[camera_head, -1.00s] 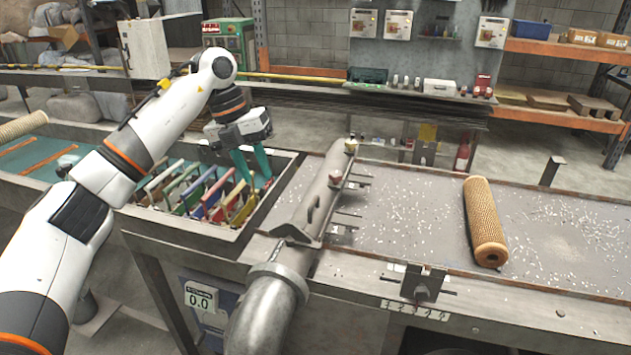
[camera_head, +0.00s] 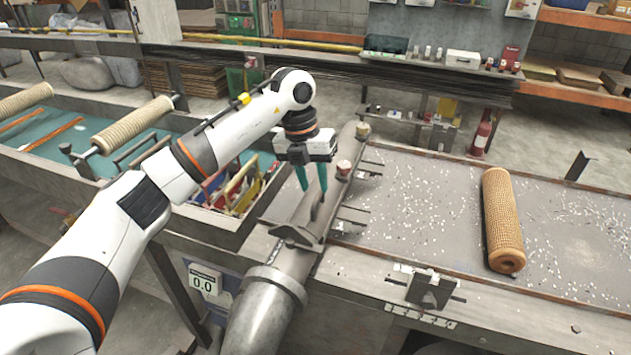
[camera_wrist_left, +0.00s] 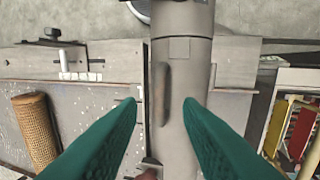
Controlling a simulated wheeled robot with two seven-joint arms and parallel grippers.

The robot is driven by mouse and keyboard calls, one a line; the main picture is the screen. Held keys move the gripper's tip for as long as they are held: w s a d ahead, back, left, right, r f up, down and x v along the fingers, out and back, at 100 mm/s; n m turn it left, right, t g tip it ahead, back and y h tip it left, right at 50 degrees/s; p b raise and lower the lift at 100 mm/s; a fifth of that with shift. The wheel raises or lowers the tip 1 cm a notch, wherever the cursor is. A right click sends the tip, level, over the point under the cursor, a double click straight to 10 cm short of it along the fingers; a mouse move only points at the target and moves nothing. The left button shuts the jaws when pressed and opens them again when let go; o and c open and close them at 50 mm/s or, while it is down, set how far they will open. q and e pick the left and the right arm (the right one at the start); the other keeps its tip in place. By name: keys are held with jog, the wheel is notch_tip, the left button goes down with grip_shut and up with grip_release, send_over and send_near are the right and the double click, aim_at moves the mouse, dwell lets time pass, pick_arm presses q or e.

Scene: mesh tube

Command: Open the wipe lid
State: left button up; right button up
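No wipe pack or lid can be made out. A grey metal pipe (camera_head: 295,262) runs along the bench beneath my left gripper. On its upper side is a small raised fin-like handle (camera_head: 317,211); in the left wrist view it is a long narrow dark shape (camera_wrist_left: 162,92) on the pipe. My left gripper (camera_head: 312,188), with green fingers, points down over the pipe near this handle. In the left wrist view the gripper (camera_wrist_left: 160,104) is open and empty, with one finger on each side of the pipe's width. My right gripper is not in view.
A tan mesh tube (camera_head: 503,222) lies on the speckled bench (camera_head: 425,205) to the right. A bin of coloured tools (camera_head: 240,190) stands left of the pipe. Small valve caps (camera_head: 344,168) sit on the pipe's far part. A clamp block (camera_head: 432,290) stands at the front edge.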

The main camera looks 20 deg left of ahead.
pick_arm(q)
jog(key=shift+s+d+f, duration=0.1)
jog(key=shift+d+f, duration=0.05)
jog(key=shift+f, duration=0.5)
jog(key=shift+d+f, duration=0.15)
jog(key=shift+f, duration=0.45)
grip_shut()
